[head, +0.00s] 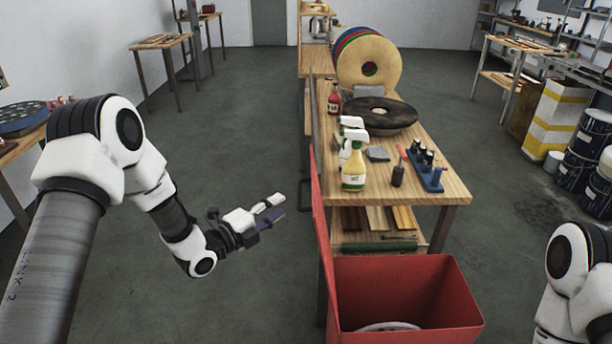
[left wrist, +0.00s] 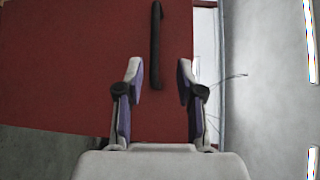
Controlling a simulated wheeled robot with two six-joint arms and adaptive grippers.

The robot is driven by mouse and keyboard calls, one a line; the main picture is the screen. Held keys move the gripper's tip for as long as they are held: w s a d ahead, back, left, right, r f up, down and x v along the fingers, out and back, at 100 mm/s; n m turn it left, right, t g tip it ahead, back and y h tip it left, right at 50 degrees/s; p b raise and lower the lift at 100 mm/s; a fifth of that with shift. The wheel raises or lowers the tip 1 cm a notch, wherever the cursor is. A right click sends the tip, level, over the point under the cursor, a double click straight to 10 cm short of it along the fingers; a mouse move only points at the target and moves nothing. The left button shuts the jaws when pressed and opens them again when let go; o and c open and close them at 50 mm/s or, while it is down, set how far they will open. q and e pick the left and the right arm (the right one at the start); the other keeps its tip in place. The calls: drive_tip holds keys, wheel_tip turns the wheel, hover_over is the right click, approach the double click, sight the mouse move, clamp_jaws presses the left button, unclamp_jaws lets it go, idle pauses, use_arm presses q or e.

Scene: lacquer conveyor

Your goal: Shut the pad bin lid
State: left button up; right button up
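The red pad bin (head: 455,302) stands at the front of the workbench with its top open. A pale round thing (head: 388,326) lies inside it. Its red lid (head: 318,215) stands upright along the bin's left side, seen nearly edge-on. In the left wrist view the lid (left wrist: 70,65) fills the left half, with a black bar handle (left wrist: 155,45) on it. My left gripper (head: 276,207) is open and empty, left of the lid. In the left wrist view its fingertips (left wrist: 160,70) are on either side of the handle's line; contact cannot be told. My right gripper is out of view.
The wooden workbench (head: 440,185) behind the bin holds spray bottles (head: 354,168), a dark disc (head: 380,114), upright coloured pads (head: 372,62) and a blue rack (head: 426,172). The floor left of the lid is clear. My right arm shows at the lower right.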

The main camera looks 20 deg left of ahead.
sight(300, 195)
use_arm(q)
drive_tip(key=x, duration=0.2)
drive_tip(key=p+x, duration=0.1)
drive_tip(key=x, duration=0.2)
drive_tip(key=f+x, duration=0.1)
drive_tip(key=x, duration=0.2)
drive_tip(key=shift+s+d+p, duration=0.1)
drive_tip(key=shift+p, duration=0.25)
drive_tip(key=shift+s+r, duration=0.1)
drive_tip(key=shift+r, duration=0.05)
drive_tip(key=shift+w, duration=0.2)
clamp_jaws()
